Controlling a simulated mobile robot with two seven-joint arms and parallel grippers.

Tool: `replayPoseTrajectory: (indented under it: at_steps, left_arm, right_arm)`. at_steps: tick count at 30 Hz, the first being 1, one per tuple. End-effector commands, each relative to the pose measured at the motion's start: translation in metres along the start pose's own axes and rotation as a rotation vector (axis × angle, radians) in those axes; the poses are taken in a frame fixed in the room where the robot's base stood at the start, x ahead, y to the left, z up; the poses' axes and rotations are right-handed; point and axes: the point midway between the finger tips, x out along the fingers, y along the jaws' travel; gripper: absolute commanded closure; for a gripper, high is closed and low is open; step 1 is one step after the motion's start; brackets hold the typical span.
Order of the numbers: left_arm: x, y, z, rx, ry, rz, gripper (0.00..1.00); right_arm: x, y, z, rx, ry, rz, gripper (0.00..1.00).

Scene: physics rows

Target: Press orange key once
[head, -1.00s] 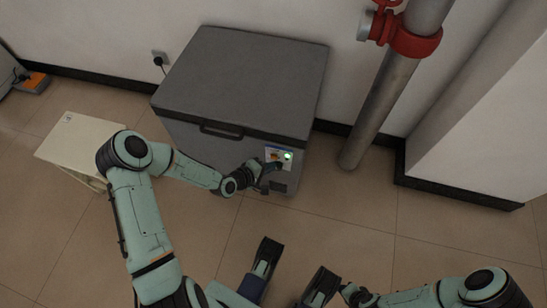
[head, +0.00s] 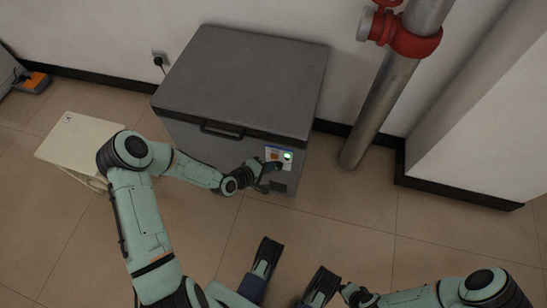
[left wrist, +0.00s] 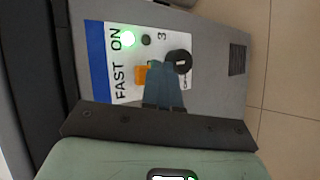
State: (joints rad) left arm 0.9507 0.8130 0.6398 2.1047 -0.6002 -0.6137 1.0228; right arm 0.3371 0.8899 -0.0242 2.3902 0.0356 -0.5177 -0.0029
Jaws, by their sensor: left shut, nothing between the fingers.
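The orange key (left wrist: 141,76) is on the white control panel (left wrist: 100,62) of a grey chest freezer (head: 240,85). It sits beside the word FAST. In the head view the panel (head: 267,150) is at the front right of the freezer. My left gripper (left wrist: 156,68) is shut and empty, with its blue fingertips right beside the key and overlapping its edge in the left wrist view. I cannot tell whether they touch it. It also shows at the panel in the head view (head: 275,166).
A lit green lamp (left wrist: 127,39), a small dark button (left wrist: 146,40) and a black knob (left wrist: 179,62) share the panel. A pale stool (head: 80,138) stands left of the freezer. A metal pipe (head: 385,95) with a red fitting (head: 413,42) stands to the right.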

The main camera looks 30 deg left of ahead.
Motion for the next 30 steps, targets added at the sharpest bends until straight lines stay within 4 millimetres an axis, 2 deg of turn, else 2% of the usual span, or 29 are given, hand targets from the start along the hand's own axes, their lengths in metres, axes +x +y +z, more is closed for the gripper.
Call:
replayPoseTrajectory:
  at_steps: [30]
  left_arm:
    - [0.0080, 0.0061, -0.0052, 0.000, -0.001, 0.001, 1.00]
  right_arm:
    - [-0.0006, -0.0001, 0.0001, 0.000, 0.000, 0.000, 0.60]
